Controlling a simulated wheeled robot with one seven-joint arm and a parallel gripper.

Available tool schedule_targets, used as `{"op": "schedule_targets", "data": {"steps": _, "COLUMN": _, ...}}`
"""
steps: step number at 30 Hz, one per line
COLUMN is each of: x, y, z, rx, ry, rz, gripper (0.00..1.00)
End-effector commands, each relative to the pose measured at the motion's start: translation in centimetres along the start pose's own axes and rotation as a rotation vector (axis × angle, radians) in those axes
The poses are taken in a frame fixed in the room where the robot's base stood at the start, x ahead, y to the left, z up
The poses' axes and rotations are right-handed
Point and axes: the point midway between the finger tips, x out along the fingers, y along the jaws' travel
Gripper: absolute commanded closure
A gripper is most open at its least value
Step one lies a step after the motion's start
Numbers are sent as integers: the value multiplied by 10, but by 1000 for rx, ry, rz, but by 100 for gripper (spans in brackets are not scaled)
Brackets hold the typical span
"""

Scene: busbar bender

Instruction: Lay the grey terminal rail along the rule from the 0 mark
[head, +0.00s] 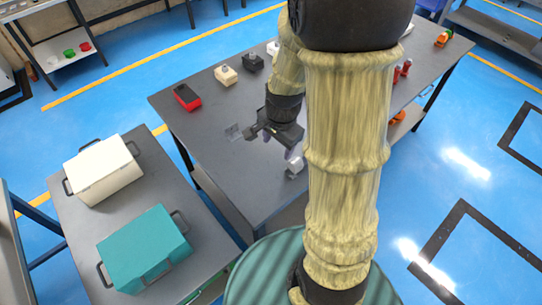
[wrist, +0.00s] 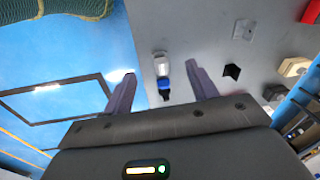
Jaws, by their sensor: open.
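My gripper (head: 280,146) is above the near part of the dark grey table, partly behind my own arm in the head view. In the wrist view its two fingers (wrist: 160,72) are spread apart with nothing held between them. Beyond and between the fingers, a small silver-white piece with a blue and black end (wrist: 162,66) lies on the table. A small grey piece (head: 295,170) shows below the gripper in the head view. I cannot make out the grey terminal rail or the rule for certain in either view; my arm hides part of the table.
A flat grey plate (head: 233,132) lies left of the gripper. A red-and-black box (head: 187,97), a beige block (head: 226,75) and a dark block (head: 253,62) stand farther back. A black angled piece (wrist: 231,72) is right of the fingers. A side table holds white (head: 103,170) and teal (head: 143,245) cases.

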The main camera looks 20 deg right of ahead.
Motion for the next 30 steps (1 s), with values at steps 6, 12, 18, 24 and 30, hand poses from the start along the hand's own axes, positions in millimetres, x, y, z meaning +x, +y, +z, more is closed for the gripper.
{"op": "schedule_targets", "data": {"steps": 6, "x": -27, "y": 14, "z": 35, "rx": -570, "ry": 37, "rz": -39, "gripper": 42}}
{"op": "schedule_targets", "data": {"steps": 12, "x": -42, "y": 28, "z": 58, "rx": -995, "ry": 75, "rz": -51, "gripper": 42}}
{"op": "schedule_targets", "data": {"steps": 18, "x": -44, "y": 31, "z": 63, "rx": -1109, "ry": 86, "rz": -50, "gripper": 42}}
{"op": "schedule_targets", "data": {"steps": 24, "x": -44, "y": 31, "z": 63, "rx": -1105, "ry": 86, "rz": -50, "gripper": 42}}
{"op": "schedule_targets", "data": {"steps": 30, "x": -44, "y": 31, "z": 63, "rx": -1103, "ry": 85, "rz": -50, "gripper": 58}}
